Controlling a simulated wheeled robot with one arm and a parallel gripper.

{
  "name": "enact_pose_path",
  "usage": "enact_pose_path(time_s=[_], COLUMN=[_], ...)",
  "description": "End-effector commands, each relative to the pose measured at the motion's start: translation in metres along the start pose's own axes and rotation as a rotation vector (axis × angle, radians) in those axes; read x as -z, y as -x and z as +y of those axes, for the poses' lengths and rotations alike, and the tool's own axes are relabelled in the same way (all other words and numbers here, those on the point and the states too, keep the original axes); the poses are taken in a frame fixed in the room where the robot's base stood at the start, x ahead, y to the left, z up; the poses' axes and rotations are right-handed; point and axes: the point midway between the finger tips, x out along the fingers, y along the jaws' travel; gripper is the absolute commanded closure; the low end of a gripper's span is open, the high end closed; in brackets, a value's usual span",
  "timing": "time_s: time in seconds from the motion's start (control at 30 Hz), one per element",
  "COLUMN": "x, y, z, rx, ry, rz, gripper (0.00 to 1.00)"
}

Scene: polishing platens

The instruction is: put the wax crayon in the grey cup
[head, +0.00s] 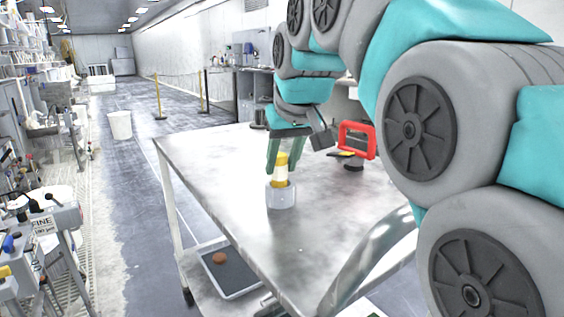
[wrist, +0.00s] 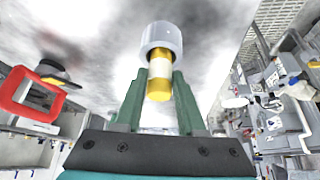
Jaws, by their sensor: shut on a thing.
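The wax crayon (head: 280,171) is a short yellow stick with a white band. It stands nearly upright between the green fingers of my gripper (head: 283,165). The grey cup (head: 281,198) stands upright on the metal table, directly under the crayon. The crayon's lower end appears to be inside the cup's mouth; the cup wall hides that end. In the wrist view my gripper (wrist: 161,78) is shut on the crayon (wrist: 159,88), and the cup (wrist: 161,42) is at the crayon's far end. I cannot tell whether the crayon touches the cup's bottom.
The metal table (head: 225,165) is mostly clear around the cup. A red-framed object (head: 357,140) stands farther back on the right; it also shows in the wrist view (wrist: 30,100). A dark tray (head: 231,272) with a brown round thing lies on the shelf below.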

Motion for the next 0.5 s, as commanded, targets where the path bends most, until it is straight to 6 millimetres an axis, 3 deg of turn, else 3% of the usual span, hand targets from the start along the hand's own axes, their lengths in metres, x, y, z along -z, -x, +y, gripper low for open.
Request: enact_pose_path(time_s=[0.37, 0.4, 0.5], x=[-0.0023, -0.0023, -0.0022], y=[-0.0036, -0.0036, -0.0033], z=[-0.0001, -0.0001, -0.0001], rx=[0.0, 0.0, 0.0], ry=[0.0, 0.0, 0.0], rz=[0.002, 0.002, 0.002], gripper=[1.0, 0.59, 0.48])
